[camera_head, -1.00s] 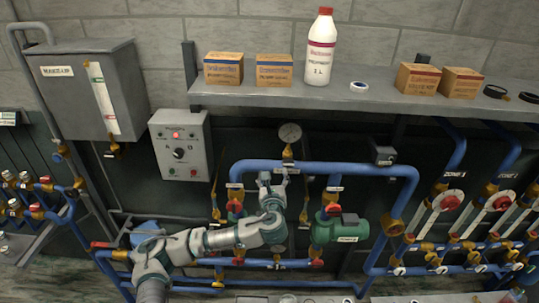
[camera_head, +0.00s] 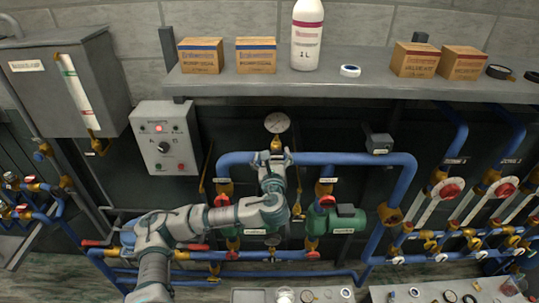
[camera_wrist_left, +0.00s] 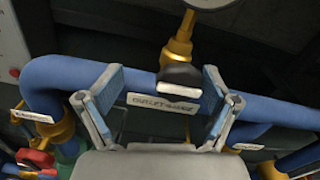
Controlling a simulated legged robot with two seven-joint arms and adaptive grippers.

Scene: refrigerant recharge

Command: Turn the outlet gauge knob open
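The outlet gauge (camera_head: 277,122) is a round dial on a brass stem above the blue pipe. In the left wrist view, a dark knob with a pale end (camera_wrist_left: 181,76) sits on the brass stem (camera_wrist_left: 178,48), above the white "OUTLET GAUGE" label (camera_wrist_left: 163,103). My left gripper (camera_head: 270,158) is at the pipe just below the gauge. The left wrist view shows its two fingers (camera_wrist_left: 160,105) spread wide, with the label and knob between and just beyond them. Nothing is held. The gripper hides the knob in the head view. My right gripper is not in view.
The blue pipe (camera_head: 340,159) runs behind the left gripper. A green pump (camera_head: 345,219) and red-handled valves are below it. A grey control box (camera_head: 164,138) is at left. A shelf (camera_head: 340,88) with boxes and a bottle (camera_head: 306,35) overhangs above.

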